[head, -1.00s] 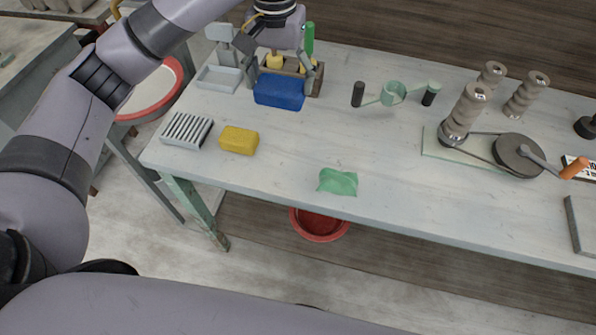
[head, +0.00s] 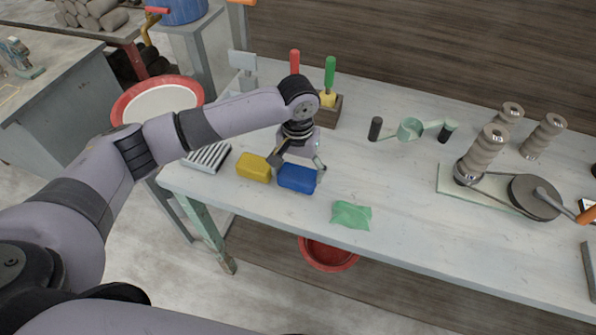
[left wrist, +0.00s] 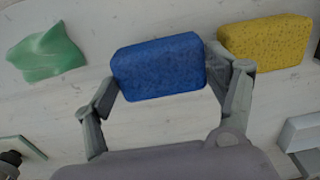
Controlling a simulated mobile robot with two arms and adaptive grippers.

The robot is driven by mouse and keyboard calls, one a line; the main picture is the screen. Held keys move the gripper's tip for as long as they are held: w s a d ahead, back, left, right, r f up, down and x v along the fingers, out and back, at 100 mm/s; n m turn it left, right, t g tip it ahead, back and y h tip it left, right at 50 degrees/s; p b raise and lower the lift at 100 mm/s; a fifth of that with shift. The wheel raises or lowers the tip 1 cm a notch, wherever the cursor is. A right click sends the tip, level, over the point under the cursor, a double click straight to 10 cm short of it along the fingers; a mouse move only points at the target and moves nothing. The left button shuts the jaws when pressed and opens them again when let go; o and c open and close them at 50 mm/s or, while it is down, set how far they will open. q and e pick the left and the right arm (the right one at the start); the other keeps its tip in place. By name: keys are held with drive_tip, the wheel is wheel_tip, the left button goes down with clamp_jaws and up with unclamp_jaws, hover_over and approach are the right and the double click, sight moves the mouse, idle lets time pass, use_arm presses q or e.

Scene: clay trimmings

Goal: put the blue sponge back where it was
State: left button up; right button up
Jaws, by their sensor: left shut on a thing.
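The blue sponge (head: 297,178) is near the front edge of the table, just right of the yellow sponge (head: 254,168). My left gripper (head: 296,165) is shut on the blue sponge from behind. In the left wrist view the blue sponge (left wrist: 159,67) sits between the two fingers (left wrist: 166,92), and the yellow sponge (left wrist: 267,40) is close beside it. I cannot tell whether the blue sponge touches the table. My right gripper is not in view.
A green cloth-like piece (head: 351,215) lies to the right near the front edge. A ribbed rack (head: 208,157) is left of the yellow sponge. A wooden tool holder (head: 326,112) stands behind. A crank machine (head: 500,185) is at the right. The table's middle is clear.

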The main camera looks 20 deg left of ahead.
use_arm(q)
drive_tip(key=shift+f, duration=0.85)
drive_tip(key=o, duration=0.8)
drive_tip(key=shift+o, duration=1.2)
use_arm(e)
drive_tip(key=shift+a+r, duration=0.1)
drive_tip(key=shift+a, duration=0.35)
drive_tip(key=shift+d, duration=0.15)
